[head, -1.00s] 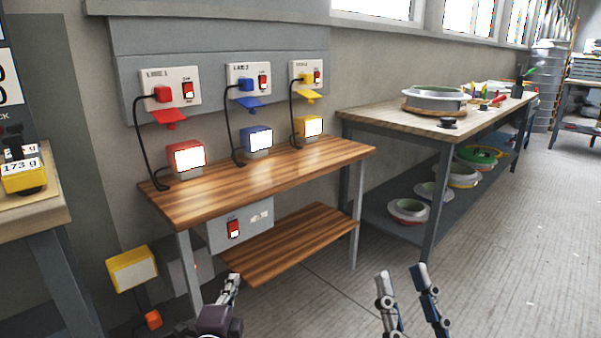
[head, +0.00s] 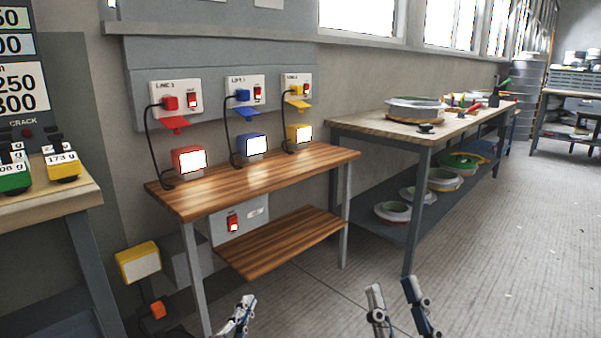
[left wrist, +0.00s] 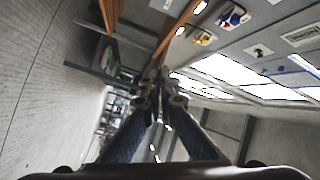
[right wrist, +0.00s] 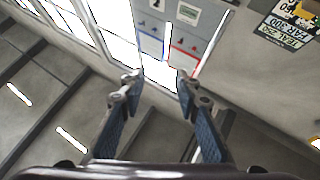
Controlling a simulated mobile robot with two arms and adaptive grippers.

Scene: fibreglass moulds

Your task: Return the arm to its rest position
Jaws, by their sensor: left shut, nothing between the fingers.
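My left gripper (head: 244,304) shows at the bottom of the head view, in front of the wooden bench. In the left wrist view my left gripper (left wrist: 158,78) has its fingertips together with nothing between them. My right gripper (head: 392,287) stands further right at the bottom of the head view, fingers apart over the floor. In the right wrist view my right gripper (right wrist: 158,77) is open and empty. Both grippers are clear of the furniture as far as I can see. Most of both arms is hidden below the head view.
The wooden bench (head: 262,173) has red, blue and yellow lamp boxes below wall sockets. A workbench (head: 372,126) with moulds stands right, a table (head: 60,205) with weights left. A yellow box (head: 138,263) is low by the wall. The floor at right is clear.

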